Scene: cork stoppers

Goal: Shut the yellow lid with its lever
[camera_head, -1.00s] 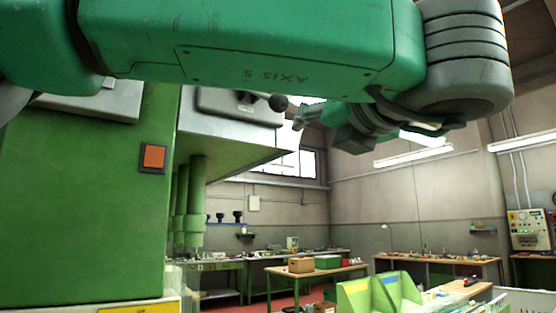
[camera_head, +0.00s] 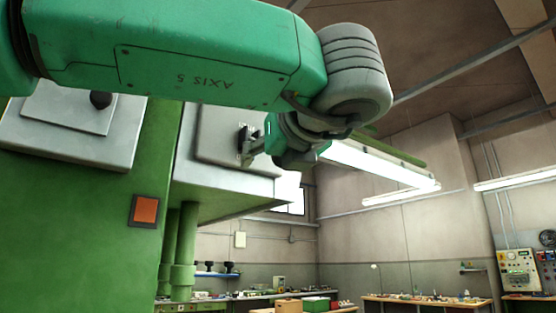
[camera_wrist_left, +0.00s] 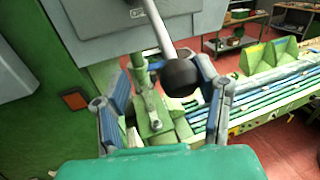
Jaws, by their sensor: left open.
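A lever with a thin metal rod and a black ball knob (camera_wrist_left: 181,77) shows in the left wrist view, rising toward a grey panel (camera_wrist_left: 125,22). My left gripper (camera_head: 254,146) is open in front of the matching grey panel (camera_head: 222,133) in the head view. In the left wrist view its two blue-padded fingers stand apart, with the knob between them, nearer the right finger. I cannot tell whether they touch. In the head view the gripper hides the knob. No yellow lid can be made out in either view. My right gripper is not in view.
A second grey panel (camera_head: 62,125) with a black knob (camera_head: 101,99) is at the left. A green machine body (camera_head: 85,220) carries an orange square button (camera_head: 145,210). Green columns (camera_head: 180,250) stand below the overhang. Open room lies to the right.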

